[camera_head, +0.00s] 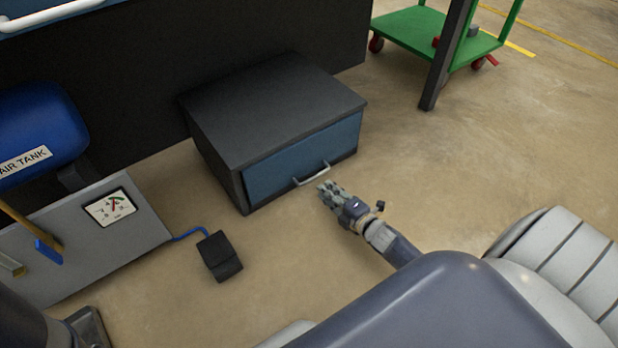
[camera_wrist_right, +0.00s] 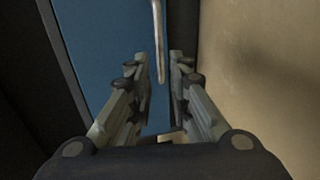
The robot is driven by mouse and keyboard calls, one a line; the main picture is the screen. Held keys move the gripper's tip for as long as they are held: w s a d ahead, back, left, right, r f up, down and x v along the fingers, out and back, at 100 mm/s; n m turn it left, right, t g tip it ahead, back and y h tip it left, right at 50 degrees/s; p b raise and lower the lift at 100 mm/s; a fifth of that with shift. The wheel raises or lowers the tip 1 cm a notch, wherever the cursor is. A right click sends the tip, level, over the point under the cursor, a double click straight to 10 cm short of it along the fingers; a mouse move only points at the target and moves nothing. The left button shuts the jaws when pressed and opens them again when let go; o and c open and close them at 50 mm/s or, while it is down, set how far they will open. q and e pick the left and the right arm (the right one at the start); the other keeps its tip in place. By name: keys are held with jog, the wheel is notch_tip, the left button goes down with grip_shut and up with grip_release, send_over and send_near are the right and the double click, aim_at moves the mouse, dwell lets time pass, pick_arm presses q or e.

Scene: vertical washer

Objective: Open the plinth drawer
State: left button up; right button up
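The plinth drawer (camera_head: 285,165) has a blue front set in a dark grey box on the floor, and it looks shut. Its pale bar handle (camera_head: 312,176) sits at the middle of the front. My right gripper (camera_head: 325,188) is just in front of the handle, close to it. The blue drawer front (camera_wrist_right: 95,50) fills the left part of that view. My left gripper is not in view.
A black pedal box (camera_head: 219,256) with a blue cable lies on the floor left of my right gripper. A grey unit with a gauge (camera_head: 110,207) and a blue air tank (camera_head: 35,135) stand at the left. A green trolley (camera_head: 420,35) stands at the back right. Floor before the drawer is clear.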

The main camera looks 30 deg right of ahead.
aim_at(312, 177)
jog(key=b+x, duration=0.4)
jog(key=x, duration=0.3)
jog(key=shift+w+a+f, duration=0.1)
jog(key=shift+w+f, duration=0.1)
jog(key=shift+f, duration=0.05)
jog(key=shift+w, duration=0.6)
grip_shut()
